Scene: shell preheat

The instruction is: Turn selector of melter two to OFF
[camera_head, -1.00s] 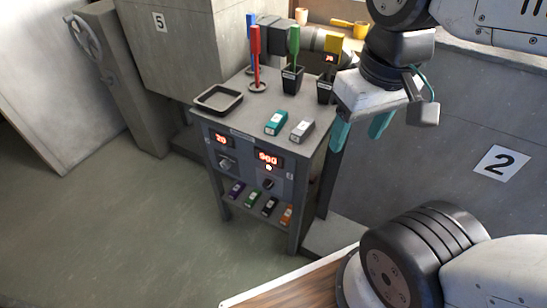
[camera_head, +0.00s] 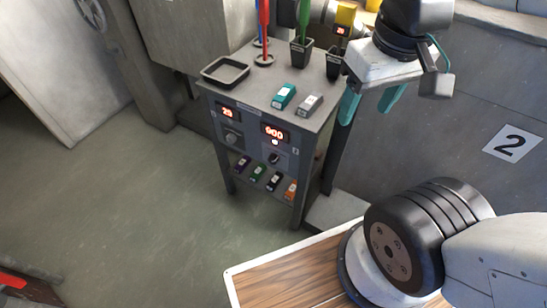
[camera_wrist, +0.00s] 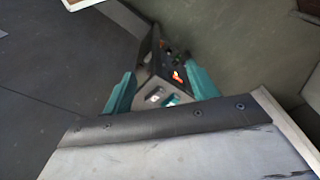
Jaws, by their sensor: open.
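A grey control panel (camera_head: 250,150) is on the front of a small bench. Its left display (camera_head: 228,113) reads about 29, with a round grey knob (camera_head: 233,139) below. Its right display (camera_head: 275,132) reads 900, with a lit lamp and a dark selector (camera_head: 273,158) below. Labels naming the melters are too small to read, and so is the selector's setting. My gripper (camera_head: 370,103) has teal fingers spread apart and empty. It hangs right of the bench, clear of the panel. In the wrist view the bench shows small and far off between the open fingers (camera_wrist: 160,90).
On the bench top stand a black tray (camera_head: 225,71), a teal box (camera_head: 284,97), a grey box (camera_head: 311,104) and tools in dark holders. Several small coloured boxes lie on the shelf below the panel. The floor (camera_head: 140,215) in front and to the left is open.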

